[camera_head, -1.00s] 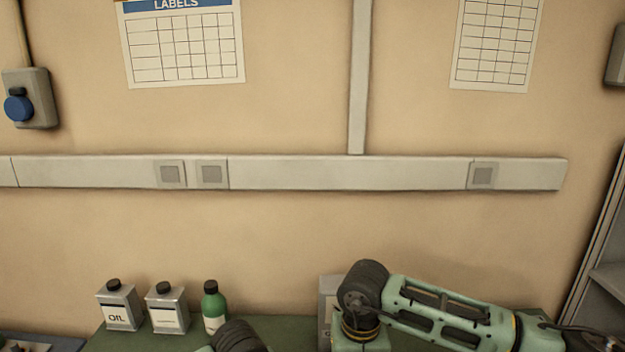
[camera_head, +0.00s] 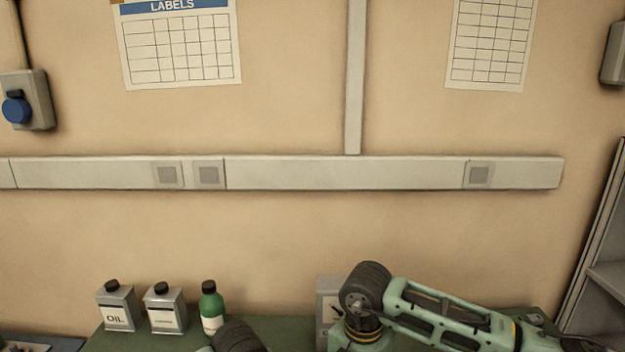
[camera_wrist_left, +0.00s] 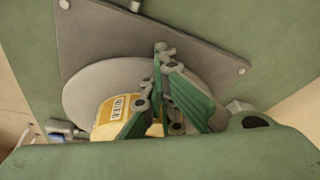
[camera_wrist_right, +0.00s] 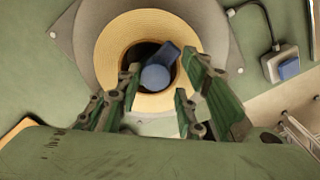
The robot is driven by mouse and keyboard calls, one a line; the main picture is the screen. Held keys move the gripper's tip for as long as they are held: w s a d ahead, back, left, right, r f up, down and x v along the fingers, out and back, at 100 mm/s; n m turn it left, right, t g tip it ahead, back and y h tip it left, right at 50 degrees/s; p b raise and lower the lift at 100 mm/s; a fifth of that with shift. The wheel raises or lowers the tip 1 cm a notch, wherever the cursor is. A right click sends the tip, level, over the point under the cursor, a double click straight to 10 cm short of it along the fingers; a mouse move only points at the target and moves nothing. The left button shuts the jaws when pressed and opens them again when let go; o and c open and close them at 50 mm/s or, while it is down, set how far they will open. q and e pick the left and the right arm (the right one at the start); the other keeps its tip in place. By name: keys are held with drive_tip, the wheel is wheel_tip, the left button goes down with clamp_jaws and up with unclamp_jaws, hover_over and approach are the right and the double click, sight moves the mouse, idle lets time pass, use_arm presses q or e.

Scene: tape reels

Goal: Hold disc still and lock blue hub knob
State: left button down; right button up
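In the right wrist view the blue hub knob (camera_wrist_right: 156,76) sits in the dark centre of a tan tape roll (camera_wrist_right: 112,48) on a grey disc (camera_wrist_right: 208,22). My right gripper (camera_wrist_right: 156,84) is open, its fingers on either side of the knob; contact cannot be told. The head view shows neither gripper nor disc.
A grey plate (camera_wrist_left: 95,28) lies behind the disc on the green surface. A grey box with a blue part (camera_wrist_right: 285,66) and a cable are at the right wrist view's upper right. Two cans (camera_head: 117,308) and a green bottle (camera_head: 211,308) stand at the bench's back left.

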use_arm(q)
drive_tip(key=shift+s+f, duration=0.15)
drive_tip(key=shift+f, duration=0.1)
use_arm(e)
drive_tip(key=shift+r, duration=0.1)
drive_tip(key=shift+w+a+r, duration=0.1)
drive_tip(key=shift+r, duration=0.15)
use_arm(q)
drive_tip(key=shift+r, duration=0.1)
use_arm(e)
wheel_tip(320, 180, up, 4)
drive_tip(key=shift+r, duration=0.2)
